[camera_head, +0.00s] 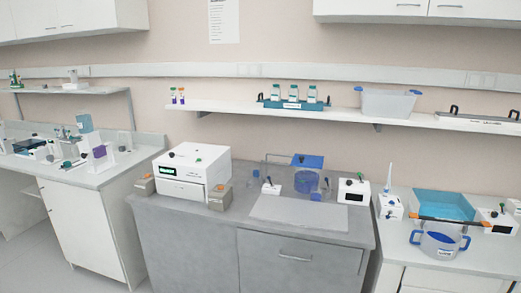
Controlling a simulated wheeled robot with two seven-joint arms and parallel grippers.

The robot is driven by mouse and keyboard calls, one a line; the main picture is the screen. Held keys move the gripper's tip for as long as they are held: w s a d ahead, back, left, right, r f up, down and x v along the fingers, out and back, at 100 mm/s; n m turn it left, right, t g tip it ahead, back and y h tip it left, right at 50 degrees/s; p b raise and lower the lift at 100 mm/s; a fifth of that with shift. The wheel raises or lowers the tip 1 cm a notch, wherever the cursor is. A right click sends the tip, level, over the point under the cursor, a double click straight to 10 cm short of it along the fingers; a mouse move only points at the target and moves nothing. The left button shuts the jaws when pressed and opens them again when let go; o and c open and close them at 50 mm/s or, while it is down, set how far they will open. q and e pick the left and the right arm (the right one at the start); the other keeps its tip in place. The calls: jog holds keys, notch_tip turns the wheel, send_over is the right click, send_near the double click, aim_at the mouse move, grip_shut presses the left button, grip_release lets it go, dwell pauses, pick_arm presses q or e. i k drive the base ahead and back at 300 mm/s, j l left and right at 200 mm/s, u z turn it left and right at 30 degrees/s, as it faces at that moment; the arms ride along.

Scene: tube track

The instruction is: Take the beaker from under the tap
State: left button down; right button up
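On the grey middle bench, a clear vessel with blue in it (307,183) stands below a blue-topped part (308,161), at the back of a pale mat. This looks like the beaker and tap, but they are too small to tell apart surely. A clear panel or frame shows around them. Neither of my grippers is in view.
A white box device (193,168) stands left on the bench; a small white unit (352,190) stands right of the vessel. The pale mat (300,213) in front is clear. A blue-handled pot (440,240) and blue tray (441,204) are on the right bench. A shelf (235,108) runs above.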

aim_at(317, 192)
jog(key=i+l, duration=0.1)
jog(key=l, duration=0.3)
jog(key=i+l, duration=0.15)
jog(key=l, duration=0.2)
jog(key=i+l, duration=0.1)
jog(key=l, duration=0.3)
jog(key=u, duration=0.05)
